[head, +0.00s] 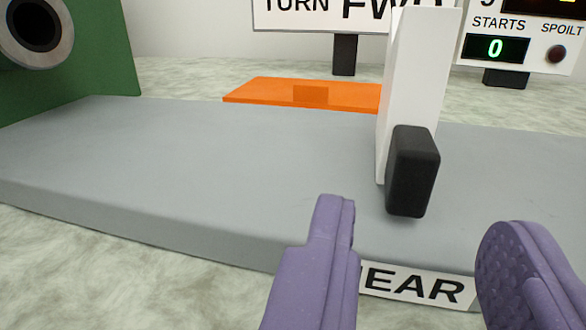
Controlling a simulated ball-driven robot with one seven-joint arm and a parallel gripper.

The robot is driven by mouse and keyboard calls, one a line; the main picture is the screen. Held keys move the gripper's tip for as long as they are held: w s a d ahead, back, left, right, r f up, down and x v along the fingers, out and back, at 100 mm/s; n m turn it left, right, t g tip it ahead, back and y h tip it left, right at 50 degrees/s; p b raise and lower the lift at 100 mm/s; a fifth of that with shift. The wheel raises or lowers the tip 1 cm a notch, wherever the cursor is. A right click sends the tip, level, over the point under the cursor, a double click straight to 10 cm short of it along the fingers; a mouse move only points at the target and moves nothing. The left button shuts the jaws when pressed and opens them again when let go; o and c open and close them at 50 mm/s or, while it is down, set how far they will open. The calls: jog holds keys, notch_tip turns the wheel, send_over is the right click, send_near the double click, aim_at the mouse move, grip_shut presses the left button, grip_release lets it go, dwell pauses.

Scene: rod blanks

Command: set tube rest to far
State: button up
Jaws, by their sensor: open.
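The tube rest is probably the white upright post (408,80) on the grey bed, with a black block-shaped handle (413,171) on its near side. A label reading "NEAR", its first letter partly hidden by my finger, is on the bed's front edge (425,287), below the post. My gripper (422,245) is open, its two purple fingers apart at the bottom of the view. The black handle lies ahead of the gap between the fingers, and nothing is seen between them. No "far" label shows in view.
The grey bed (180,165) spans the view, mostly clear to the left. A green housing (100,50) with a round metal ring (68,30) stands at the left. An orange plate (262,92) lies behind the bed. Signs reading "TURN FWD" (320,18) and "STARTS 0" (495,40) stand behind.

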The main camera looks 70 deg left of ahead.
aim_at(412, 193)
jog(key=b+x, duration=0.1)
jog(key=x, duration=0.5)
grip_shut()
